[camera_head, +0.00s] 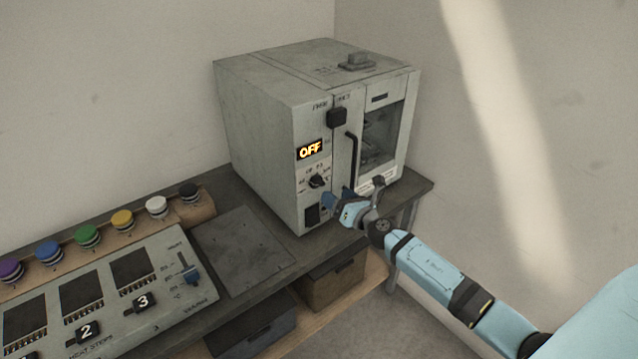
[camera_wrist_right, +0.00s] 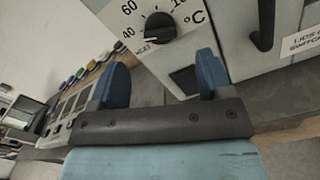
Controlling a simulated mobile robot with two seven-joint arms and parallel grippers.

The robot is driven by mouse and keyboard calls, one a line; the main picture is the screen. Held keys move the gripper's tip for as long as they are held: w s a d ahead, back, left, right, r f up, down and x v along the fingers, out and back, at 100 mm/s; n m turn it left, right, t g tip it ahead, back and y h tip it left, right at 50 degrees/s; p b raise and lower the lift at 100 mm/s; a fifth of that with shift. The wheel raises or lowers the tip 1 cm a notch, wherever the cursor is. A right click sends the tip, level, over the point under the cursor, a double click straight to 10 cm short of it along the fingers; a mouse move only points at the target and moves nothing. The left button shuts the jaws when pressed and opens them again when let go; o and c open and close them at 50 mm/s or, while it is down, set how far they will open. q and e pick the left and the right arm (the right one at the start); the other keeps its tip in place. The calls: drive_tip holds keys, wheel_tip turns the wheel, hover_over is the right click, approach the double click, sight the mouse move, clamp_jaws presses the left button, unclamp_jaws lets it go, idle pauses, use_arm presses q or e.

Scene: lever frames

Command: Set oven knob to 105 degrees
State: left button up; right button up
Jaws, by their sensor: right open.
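The oven (camera_head: 265,130) is a grey box on the bench, with a display (camera_head: 310,149) reading OFF in orange. Its black knob (camera_head: 317,181) is on the front panel below the display. In the right wrist view the knob (camera_wrist_right: 159,27) sits at the top, with marks 40 and 60 and a °C sign around it. My right gripper (camera_head: 337,200) is just in front of the panel, right of and below the knob. In the right wrist view its blue fingers (camera_wrist_right: 160,80) are apart with nothing between them, and the knob is beyond them, untouched. My left gripper is not in view.
The oven door handle (camera_head: 353,160) is right of the panel. A control panel (camera_head: 110,290) with a blue slider and a row of coloured buttons (camera_head: 122,221) lie at left. A flat dark plate (camera_head: 240,250) lies before the oven. A wall is close at right.

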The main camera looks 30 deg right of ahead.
sight(321, 184)
drive_tip(key=w, duration=0.7)
drive_tip(key=shift+w+a, duration=0.3)
drive_tip(key=shift+c, duration=0.7)
drive_tip(key=c, duration=0.8)
